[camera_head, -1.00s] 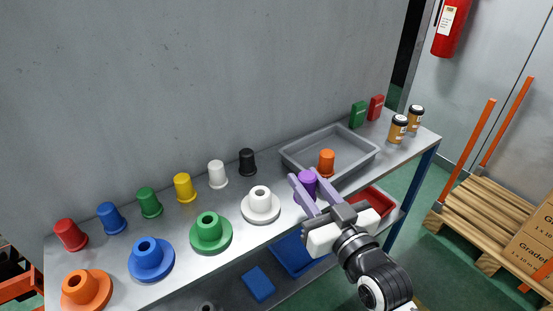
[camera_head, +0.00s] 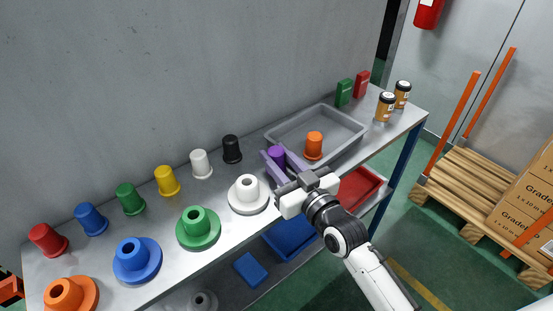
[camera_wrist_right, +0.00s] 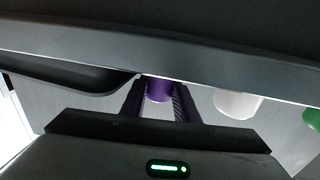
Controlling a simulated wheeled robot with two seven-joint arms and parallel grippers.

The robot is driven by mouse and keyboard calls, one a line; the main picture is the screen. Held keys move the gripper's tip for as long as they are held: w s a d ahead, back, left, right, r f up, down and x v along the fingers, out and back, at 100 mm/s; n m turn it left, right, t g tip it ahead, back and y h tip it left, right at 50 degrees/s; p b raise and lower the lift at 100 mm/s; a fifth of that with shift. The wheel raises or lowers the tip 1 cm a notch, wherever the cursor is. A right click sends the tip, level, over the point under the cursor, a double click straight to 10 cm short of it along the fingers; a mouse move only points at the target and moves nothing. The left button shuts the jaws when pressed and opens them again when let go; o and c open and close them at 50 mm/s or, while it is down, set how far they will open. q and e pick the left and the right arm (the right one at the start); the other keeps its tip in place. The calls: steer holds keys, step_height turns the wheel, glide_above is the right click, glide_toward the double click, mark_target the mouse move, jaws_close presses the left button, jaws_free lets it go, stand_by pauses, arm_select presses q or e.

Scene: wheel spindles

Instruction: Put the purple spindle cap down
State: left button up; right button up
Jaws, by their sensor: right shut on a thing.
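The purple spindle cap (camera_head: 277,154) is held between the fingers of my right gripper (camera_head: 279,159), beside the near left edge of the grey tray. In the right wrist view the purple cap (camera_wrist_right: 159,90) sits between the two fingers (camera_wrist_right: 158,98). I cannot tell whether the cap touches the shelf top (camera_head: 205,238). My left gripper is not in view.
The grey tray (camera_head: 345,155) holds an orange cap (camera_head: 314,145). Black (camera_head: 232,149), white (camera_head: 201,164), yellow (camera_head: 167,181) and other caps stand in a row along the wall. White (camera_head: 240,205), green (camera_head: 213,237), blue and orange flanged spindles stand in front.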

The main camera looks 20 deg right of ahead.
steer(key=shift+f, duration=0.25)
steer(key=shift+f, duration=0.2)
steer(key=o, duration=0.7)
steer(key=shift+o, duration=0.2)
steer(key=shift+r, duration=0.1)
